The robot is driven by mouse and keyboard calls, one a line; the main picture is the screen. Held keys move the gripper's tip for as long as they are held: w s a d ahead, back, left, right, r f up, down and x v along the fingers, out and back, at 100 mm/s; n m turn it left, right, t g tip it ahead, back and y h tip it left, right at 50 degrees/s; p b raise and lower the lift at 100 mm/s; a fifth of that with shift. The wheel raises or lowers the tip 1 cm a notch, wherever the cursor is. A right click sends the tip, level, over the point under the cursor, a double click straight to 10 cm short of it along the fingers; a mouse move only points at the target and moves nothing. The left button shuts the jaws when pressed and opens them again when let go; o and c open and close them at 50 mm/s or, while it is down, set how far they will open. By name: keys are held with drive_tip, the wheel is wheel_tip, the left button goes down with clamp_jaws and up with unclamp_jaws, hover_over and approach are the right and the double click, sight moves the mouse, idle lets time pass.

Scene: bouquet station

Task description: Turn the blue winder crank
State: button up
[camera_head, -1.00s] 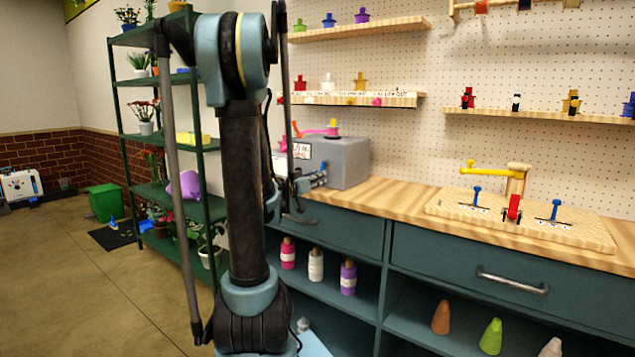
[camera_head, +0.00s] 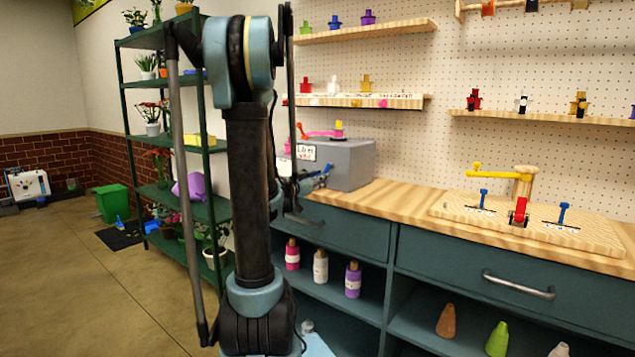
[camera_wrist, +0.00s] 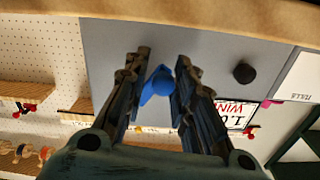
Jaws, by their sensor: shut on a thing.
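The blue winder crank (camera_wrist: 157,84) shows in the wrist view between the two fingers of my gripper (camera_wrist: 159,72), with a round blue end toward the palm. My gripper is shut on it. The crank belongs to a grey box (camera_head: 349,163) on the left end of the counter, and a bit of the blue crank (camera_head: 322,177) shows at the box's front in the head view. My arm hides much of the box's left side and my gripper there. The grey box face (camera_wrist: 110,45) fills the wrist view behind the fingers.
A dark round knob (camera_wrist: 244,73) and a lettered label (camera_wrist: 236,113) are on the box face near my gripper. A green shelf rack (camera_head: 130,140) with plants stands left. A wooden board (camera_head: 590,236) with levers lies right.

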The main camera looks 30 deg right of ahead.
drive_tip(key=o, duration=0.9)
drive_tip(key=shift+w, duration=0.2)
drive_tip(key=shift+s, duration=0.1)
drive_tip(key=v, duration=1.2)
drive_tip(key=shift+f, duration=0.1)
